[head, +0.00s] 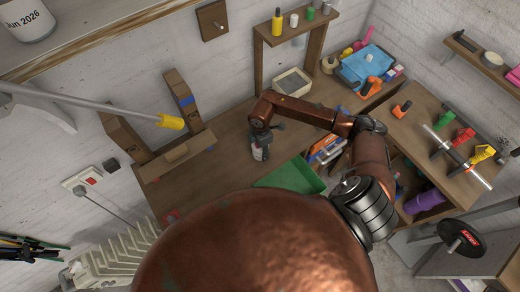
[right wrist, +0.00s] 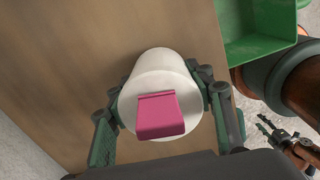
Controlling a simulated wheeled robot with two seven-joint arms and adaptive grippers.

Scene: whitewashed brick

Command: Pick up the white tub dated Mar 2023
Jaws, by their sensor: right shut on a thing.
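A white tub (right wrist: 160,70) stands between the fingers of my right gripper (right wrist: 163,92) in the right wrist view. The fingers press on both sides of it, and the gripper is shut on it. A pink block-like piece (right wrist: 160,115) shows on its near end. In the head view the tub (head: 259,153) is small, under my right gripper (head: 265,133), over the wooden bench; its date cannot be read. Another white tub (head: 27,20), marked Jun 2026, stands on the upper left shelf. A small dark gripper, likely my left (right wrist: 285,138), shows at the wrist view's lower right.
A green bin (head: 292,177) stands right of the held tub, close by. A wooden stand (head: 170,155) is to the left, and a small open box (head: 292,82) lies behind. Bare bench top (head: 225,140) lies left of the tub.

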